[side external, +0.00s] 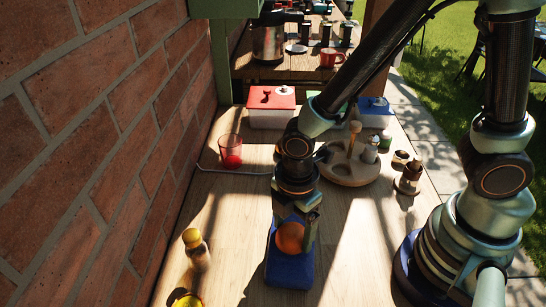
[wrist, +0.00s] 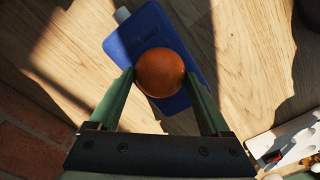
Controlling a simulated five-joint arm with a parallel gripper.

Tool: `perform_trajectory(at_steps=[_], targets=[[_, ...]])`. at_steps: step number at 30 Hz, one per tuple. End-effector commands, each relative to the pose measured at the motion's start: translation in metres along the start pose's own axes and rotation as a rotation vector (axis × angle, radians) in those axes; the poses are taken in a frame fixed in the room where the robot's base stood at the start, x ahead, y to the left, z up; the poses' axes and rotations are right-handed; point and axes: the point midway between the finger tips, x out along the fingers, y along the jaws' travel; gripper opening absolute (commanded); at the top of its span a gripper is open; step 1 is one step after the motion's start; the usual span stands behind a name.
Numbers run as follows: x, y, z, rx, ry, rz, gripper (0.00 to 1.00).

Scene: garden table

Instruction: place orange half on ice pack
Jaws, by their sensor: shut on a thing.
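The orange half (side external: 290,237) is between the two fingers of my gripper (side external: 293,228) in the side view. It also shows in the wrist view (wrist: 160,72), rounded side towards the camera, with a finger against each side. My gripper (wrist: 160,85) is shut on it. The blue ice pack (side external: 288,272) lies flat on the table below the gripper. In the wrist view the ice pack (wrist: 195,35) shows behind the orange half, which overlaps its middle. Whether the orange half touches the ice pack or hangs just above it, I cannot tell.
A brick wall (side external: 95,130) bounds the left. A yellow-capped bottle (side external: 195,249) stands left of the ice pack. A red glass (side external: 231,152), a red-lidded box (side external: 271,106) and a round wooden rack (side external: 350,172) stand farther back. Table right of the ice pack is clear.

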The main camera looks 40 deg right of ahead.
Motion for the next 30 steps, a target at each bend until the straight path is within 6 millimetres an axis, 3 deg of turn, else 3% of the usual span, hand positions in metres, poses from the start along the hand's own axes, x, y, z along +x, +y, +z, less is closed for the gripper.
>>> perform_trajectory(at_steps=[10, 11, 12, 23, 30], targets=[[0.003, 0.0, 0.0, 0.0, 0.0, 0.001, 0.23], [0.003, 0.0, 0.0, 0.0, 0.001, 0.001, 0.89], [0.003, 0.0, 0.0, 0.0, 0.001, 0.002, 1.0], [-0.002, 0.001, 0.0, 0.0, 0.001, 0.002, 1.0], [-0.033, 0.002, -0.001, 0.0, 0.005, 0.007, 1.0]])
